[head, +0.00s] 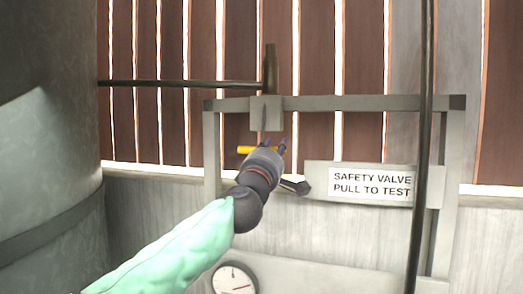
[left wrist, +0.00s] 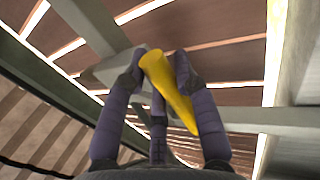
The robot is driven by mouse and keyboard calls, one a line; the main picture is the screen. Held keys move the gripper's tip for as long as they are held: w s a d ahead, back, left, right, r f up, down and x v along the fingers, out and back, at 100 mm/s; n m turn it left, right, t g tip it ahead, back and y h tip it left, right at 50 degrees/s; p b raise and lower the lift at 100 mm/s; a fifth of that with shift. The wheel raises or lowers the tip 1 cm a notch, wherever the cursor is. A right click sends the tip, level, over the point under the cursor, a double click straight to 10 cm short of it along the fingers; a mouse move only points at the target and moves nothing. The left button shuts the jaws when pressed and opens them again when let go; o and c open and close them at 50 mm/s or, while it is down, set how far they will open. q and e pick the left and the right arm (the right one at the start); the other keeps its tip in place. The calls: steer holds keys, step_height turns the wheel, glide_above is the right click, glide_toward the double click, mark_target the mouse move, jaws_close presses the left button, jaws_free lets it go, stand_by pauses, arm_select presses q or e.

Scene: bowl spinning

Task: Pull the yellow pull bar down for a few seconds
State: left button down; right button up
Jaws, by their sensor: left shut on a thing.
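The yellow pull bar (head: 244,150) shows in the head view as a short yellow end left of my left gripper (head: 272,148), below a small grey block on the metal frame. My left arm comes up from the lower left, and the gripper covers the rest of the bar. In the left wrist view the yellow bar (left wrist: 168,85) lies slanted between the purple fingers of my left gripper (left wrist: 165,75), which is shut on it. My right gripper is not in view.
A grey metal frame (head: 340,103) stands around the bar. A sign (head: 368,183) reading "SAFETY VALVE PULL TO TEST" is to the right, with a dark vertical pipe (head: 421,150) crossing it. A round gauge (head: 234,281) is below. A large tank (head: 45,190) stands at the left.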

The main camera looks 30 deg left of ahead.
arm_select(q)
steer(key=shift+w+f+b, duration=0.1)
steer(key=shift+f+b, duration=1)
steer(key=shift+f, duration=0.3)
steer(key=shift+d, duration=0.1)
stand_by(2.2)
steer(key=shift+r+p, duration=1.6)
steer(key=shift+p, duration=0.05)
steer(key=shift+c, duration=1.2)
jaws_free()
steer(key=shift+w, duration=0.1)
steer(key=shift+s, duration=0.2)
